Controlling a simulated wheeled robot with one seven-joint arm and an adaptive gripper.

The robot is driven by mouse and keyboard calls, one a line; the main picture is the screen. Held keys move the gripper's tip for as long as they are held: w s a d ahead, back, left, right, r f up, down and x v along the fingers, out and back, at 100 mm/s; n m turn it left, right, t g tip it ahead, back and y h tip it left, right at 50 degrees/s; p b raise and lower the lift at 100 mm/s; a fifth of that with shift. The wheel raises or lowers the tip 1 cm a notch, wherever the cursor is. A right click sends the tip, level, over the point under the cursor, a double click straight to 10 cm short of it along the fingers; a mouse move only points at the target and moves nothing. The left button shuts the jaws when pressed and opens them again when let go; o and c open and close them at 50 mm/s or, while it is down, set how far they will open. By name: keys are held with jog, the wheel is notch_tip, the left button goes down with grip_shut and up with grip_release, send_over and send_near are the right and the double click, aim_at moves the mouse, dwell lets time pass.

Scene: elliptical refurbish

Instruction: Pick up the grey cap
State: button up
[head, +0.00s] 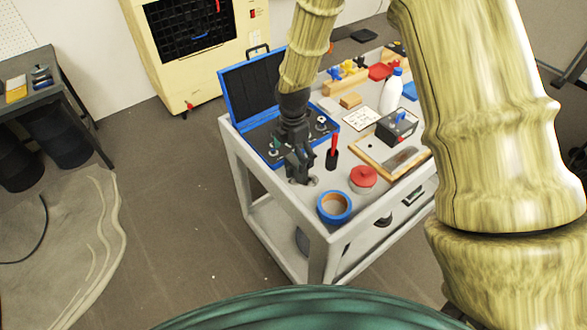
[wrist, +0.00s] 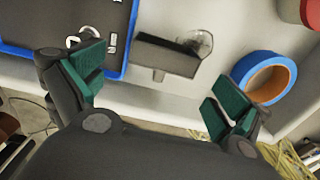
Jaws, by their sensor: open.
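A grey, box-like piece with a small stub (wrist: 165,57) lies on the pale cart top in the wrist view, between my fingers and a little beyond them. It appears to be the grey cap, though its shape is hard to read. A clear or shiny round thing (wrist: 198,42) touches or overlaps its right end. My gripper (wrist: 157,85) is open, with green pads spread wide and nothing between them. In the head view my gripper (head: 300,172) points down close above the cart's near left corner and largely hides the grey piece.
An open blue case (head: 262,140) lies left of my gripper. A white bottle (head: 391,92) and a wooden board (head: 380,165) are farther right. The cart edge (head: 275,205) is near.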

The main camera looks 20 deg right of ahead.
aim_at(293, 164)
jog(key=shift+s+f+p, duration=0.2)
jog(key=shift+f+p, duration=0.55)
jog(key=shift+f, duration=1.45)
jog(key=c, duration=1.1)
